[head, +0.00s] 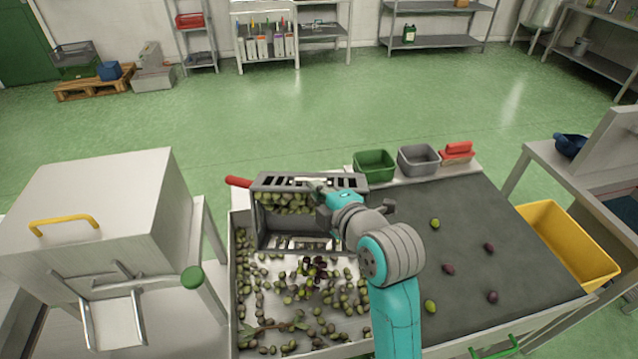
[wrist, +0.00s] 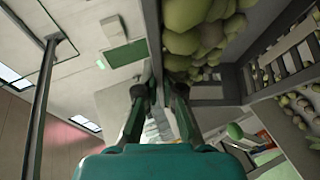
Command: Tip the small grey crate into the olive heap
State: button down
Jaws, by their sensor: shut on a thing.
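The small grey crate (head: 258,225) has slotted walls and is held tilted above the olive heap (head: 300,290), its open side towards the head camera. Green olives (head: 285,202) are still inside it; they also show in the wrist view (wrist: 200,30). The heap of green and dark olives lies spread in a pale metal tray below. My gripper (head: 322,190) is at the crate's right part, shut on its wall. In the wrist view the two fingers of my gripper (wrist: 160,92) pinch the crate's wall edge. My arm hides part of the crate and tray.
Right of the heap is a dark belt (head: 470,225) with a few loose olives. Behind it stand a green tub (head: 375,165), a grey tub (head: 418,159) and a red-handled item (head: 457,152). A metal box (head: 110,215) stands left; a yellow bin (head: 570,245) stands right.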

jog(key=s+f+n+t+y, duration=0.2)
jog(key=s+n+t, duration=0.1)
jog(key=s, duration=0.5)
jog(key=shift+s+f+t+y, duration=0.3)
jog(key=shift+s+t, duration=0.1)
jog(key=shift+t, duration=0.5)
dwell(1.8)
